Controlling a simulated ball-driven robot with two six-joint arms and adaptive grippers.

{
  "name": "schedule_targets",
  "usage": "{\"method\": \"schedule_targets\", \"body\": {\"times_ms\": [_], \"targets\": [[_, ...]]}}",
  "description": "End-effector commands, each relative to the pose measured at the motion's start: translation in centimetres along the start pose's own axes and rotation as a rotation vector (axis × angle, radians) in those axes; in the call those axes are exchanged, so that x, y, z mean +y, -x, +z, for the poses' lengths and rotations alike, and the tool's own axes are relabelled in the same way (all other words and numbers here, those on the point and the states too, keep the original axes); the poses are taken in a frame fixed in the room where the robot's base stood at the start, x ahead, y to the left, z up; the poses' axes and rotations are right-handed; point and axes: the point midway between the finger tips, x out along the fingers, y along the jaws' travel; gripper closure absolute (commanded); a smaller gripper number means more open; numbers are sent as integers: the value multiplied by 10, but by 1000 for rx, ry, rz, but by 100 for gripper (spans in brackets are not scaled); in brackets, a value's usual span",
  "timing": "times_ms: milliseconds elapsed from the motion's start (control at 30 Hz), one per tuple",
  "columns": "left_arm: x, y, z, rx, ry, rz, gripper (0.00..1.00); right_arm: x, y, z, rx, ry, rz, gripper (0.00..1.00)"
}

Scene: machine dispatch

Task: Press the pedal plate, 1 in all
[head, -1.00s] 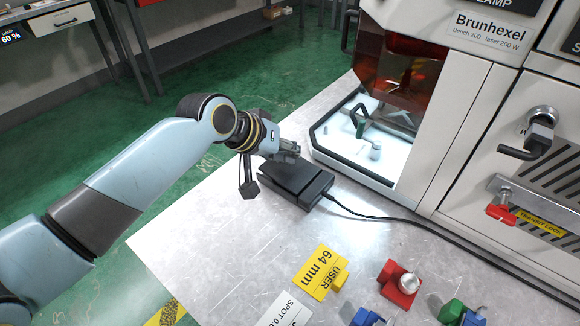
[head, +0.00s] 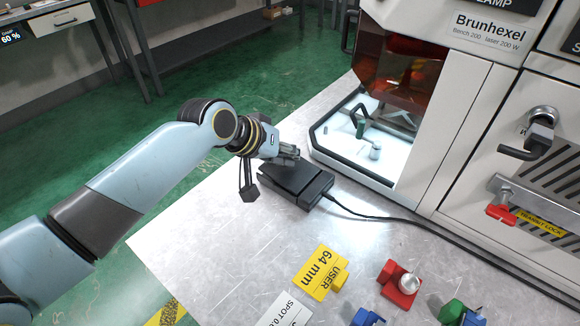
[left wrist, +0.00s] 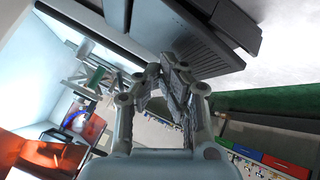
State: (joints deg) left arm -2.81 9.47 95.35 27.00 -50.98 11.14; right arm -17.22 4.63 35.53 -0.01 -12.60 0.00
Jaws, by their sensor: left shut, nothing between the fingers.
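The pedal plate (head: 302,184) is a dark, flat block with a cable, lying on the metal bench top. In the left wrist view it shows as a dark ribbed slab (left wrist: 205,32) at the top. My left gripper (head: 296,154) is shut and empty at the pedal's far-left edge in the head view. In the left wrist view its fingertips (left wrist: 174,64) are close together right by the pedal's edge. I cannot tell whether they touch it. My right gripper is not in view.
The laser machine (head: 420,60) with its lit, open chamber stands just behind the pedal. A yellow card (head: 319,272), a red fixture (head: 397,285) and other coloured pieces lie near the front. The pedal's black cable (head: 425,228) runs right. Bench space in front of the pedal is bare.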

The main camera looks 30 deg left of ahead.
Motion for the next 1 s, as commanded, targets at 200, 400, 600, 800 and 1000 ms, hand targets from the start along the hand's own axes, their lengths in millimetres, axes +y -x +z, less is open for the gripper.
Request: {"method": "schedule_targets", "body": {"times_ms": [200,400,600,800,1000], "targets": [[0,0,0,0,0,1,100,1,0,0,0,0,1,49],[0,-1,0,0,0,1,100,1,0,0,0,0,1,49],[-1,-2,2,0,0,1,100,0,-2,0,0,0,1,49],[-3,-4,3,0,0,0,100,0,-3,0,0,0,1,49],[-4,-6,5,-1,0,0,100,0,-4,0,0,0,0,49]]}}
